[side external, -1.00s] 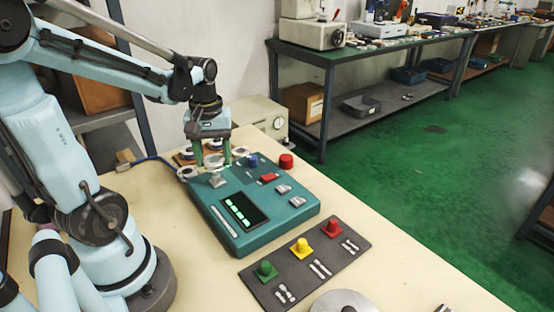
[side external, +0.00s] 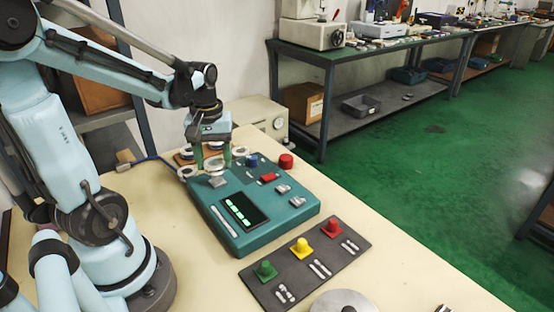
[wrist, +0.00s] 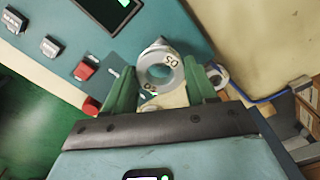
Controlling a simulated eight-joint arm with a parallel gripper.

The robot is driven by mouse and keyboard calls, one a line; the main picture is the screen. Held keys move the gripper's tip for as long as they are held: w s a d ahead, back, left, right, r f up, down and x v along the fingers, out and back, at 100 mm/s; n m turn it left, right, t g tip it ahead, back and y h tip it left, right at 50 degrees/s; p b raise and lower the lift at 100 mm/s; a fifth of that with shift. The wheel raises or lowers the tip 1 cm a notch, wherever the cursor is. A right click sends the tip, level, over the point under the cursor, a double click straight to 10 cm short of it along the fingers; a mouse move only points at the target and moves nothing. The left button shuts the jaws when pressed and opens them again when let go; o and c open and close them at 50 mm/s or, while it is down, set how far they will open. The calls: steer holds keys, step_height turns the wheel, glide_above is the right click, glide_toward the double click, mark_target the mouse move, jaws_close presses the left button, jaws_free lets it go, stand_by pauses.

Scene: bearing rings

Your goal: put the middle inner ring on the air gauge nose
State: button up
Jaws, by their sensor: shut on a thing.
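My gripper (side external: 213,161) is over the back edge of the teal gauge console (side external: 262,233). Its green fingers are shut on a pale metal inner ring (wrist: 160,71), one finger on each side. In the wrist view the ring faces the camera, with dark marks on its face and its hole visible. A grey block (side external: 217,181) stands on the console just in front of the held ring. I cannot clearly make out the air gauge nose, or tell whether the ring touches anything below it.
Another ring (side external: 187,172) is left of my gripper and one (side external: 241,151) is right. A brown tray (side external: 183,157) lies behind. A red knob (side external: 286,161) stands at the console's back right. A dark mat (side external: 284,282) with coloured pieces lies in front.

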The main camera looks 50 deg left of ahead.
steer(key=shift+f, duration=0.15)
steer(key=shift+f, duration=0.35)
steer(key=shift+f, duration=1.25)
stand_by(1.0)
steer(key=o, duration=1.3)
steer(key=shift+r, duration=3.75)
